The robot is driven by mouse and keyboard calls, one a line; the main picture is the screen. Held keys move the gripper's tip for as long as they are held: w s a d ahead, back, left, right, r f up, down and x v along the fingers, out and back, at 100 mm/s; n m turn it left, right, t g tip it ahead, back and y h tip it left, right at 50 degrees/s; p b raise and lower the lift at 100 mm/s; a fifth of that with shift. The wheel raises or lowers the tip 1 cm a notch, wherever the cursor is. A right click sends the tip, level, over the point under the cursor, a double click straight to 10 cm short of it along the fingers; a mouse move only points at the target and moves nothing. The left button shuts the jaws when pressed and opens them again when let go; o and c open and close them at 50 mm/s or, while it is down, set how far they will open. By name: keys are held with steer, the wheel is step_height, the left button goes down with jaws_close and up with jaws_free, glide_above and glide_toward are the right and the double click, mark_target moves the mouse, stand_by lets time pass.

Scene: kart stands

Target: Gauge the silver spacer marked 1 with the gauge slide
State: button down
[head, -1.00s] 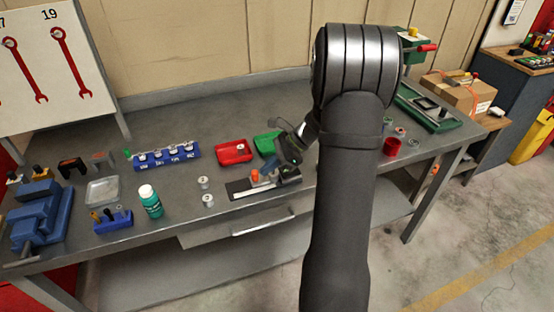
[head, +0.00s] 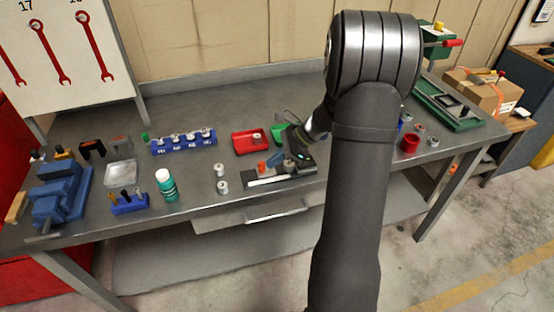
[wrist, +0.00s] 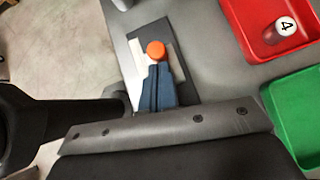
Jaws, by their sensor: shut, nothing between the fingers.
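The gauge slide (head: 268,181) is a dark plate with a pale strip and an orange knob (head: 262,166) near the front edge of the bench. My gripper (head: 272,162) is low over it. In the wrist view its blue fingers (wrist: 157,72) are together and empty, their tips right at the orange knob (wrist: 156,49); I cannot tell whether they touch it. Two silver spacers, one farther back (head: 219,170) and one nearer (head: 222,187), stand left of the slide; their marks are unreadable here. A spacer marked 4 (wrist: 286,26) lies in the red tray (wrist: 240,22).
A green tray (wrist: 295,125) lies beside the red one, partly behind my arm. A blue rack (head: 184,146) of parts, a teal bottle (head: 166,186), a clear box (head: 121,174) and a blue vise (head: 58,192) are left. A red cup (head: 410,144) is right.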

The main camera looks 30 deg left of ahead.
steer(key=shift+s+a+r, duration=0.15)
steer(key=shift+a, duration=0.05)
steer(key=v, duration=1)
steer(key=shift+w+d, duration=0.2)
steer(key=shift+r, duration=2.85)
steer(key=shift+f, duration=0.1)
step_height(320, 180, down, 6)
steer(key=shift+f, duration=0.1)
steer(key=x, duration=0.3)
steer(key=shift+s+a+f, duration=0.15)
steer(key=shift+s+a, duration=0.15)
steer(key=shift+a, duration=0.05)
steer(key=shift+s+a+f, duration=0.25)
steer(key=shift+a+f, duration=0.1)
steer(key=shift+f, duration=0.05)
